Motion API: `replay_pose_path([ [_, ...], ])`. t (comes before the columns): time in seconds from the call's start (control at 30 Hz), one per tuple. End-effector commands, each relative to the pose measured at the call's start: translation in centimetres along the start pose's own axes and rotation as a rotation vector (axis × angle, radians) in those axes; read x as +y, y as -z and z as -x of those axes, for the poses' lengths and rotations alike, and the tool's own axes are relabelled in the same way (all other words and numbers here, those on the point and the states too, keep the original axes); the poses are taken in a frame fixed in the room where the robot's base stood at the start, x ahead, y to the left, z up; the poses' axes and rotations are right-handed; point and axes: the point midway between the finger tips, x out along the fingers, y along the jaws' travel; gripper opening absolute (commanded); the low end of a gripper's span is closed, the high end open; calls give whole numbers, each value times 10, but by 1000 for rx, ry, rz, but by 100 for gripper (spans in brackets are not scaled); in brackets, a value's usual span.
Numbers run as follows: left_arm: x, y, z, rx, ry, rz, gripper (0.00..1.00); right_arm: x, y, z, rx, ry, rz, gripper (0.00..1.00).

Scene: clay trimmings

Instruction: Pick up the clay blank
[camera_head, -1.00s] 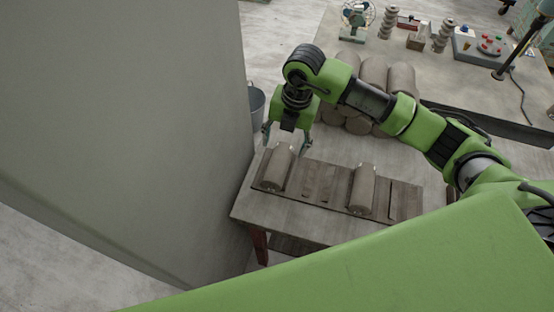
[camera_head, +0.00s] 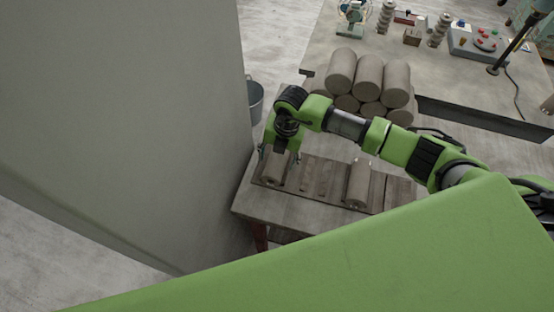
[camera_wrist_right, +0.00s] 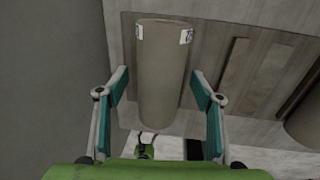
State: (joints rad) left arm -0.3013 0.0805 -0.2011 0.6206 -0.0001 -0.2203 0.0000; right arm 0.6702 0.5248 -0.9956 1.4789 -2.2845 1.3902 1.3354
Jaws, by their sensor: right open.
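Two grey-brown clay blanks lie on the slatted board (camera_head: 312,182) on the low table. The left blank (camera_head: 273,168) is partly hidden under my right gripper (camera_head: 280,153) in the head view. In the right wrist view this blank (camera_wrist_right: 162,75) lies between the two teal-padded fingers of the right gripper (camera_wrist_right: 160,105), with a gap on each side. Small white labels show at its far end. The gripper is open and holds nothing. The other blank (camera_head: 359,184) lies toward the board's right part. It shows partly at the right edge of the wrist view (camera_wrist_right: 305,118).
A large grey wall or panel (camera_head: 120,120) stands close to the left of the low table (camera_head: 285,208). A pile of several clay cylinders (camera_head: 368,78) sits behind. A bucket (camera_head: 254,100) stands beyond the wall's edge. A workbench (camera_head: 440,75) holds tools and a control box.

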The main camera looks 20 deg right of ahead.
Motion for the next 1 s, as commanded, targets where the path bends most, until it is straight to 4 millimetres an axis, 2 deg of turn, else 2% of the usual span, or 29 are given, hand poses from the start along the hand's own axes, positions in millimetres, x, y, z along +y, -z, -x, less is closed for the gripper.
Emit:
replay_pose_path([
  [0.03,0,-1,0,-2,0,0,60,0,0,0,0,0,0,61],
  [0.07,0,-2,0,-3,0,0,60,0,0,0,0,0,0,56],
  [0.27,0,-2,0,-3,0,0,60,0,0,0,0,0,0,4],
  [0.3,0,-2,0,-3,0,1,60,1,-1,2,-1,-3,0,1],
  [0.73,0,-1,-6,-1,0,1,60,2,-1,8,-2,-5,0,1],
  [0.9,0,-2,-23,0,0,2,60,6,-2,30,-6,-8,2,1],
  [1.0,0,-1,-23,1,0,2,60,-4,6,47,-4,-5,2,1],
])
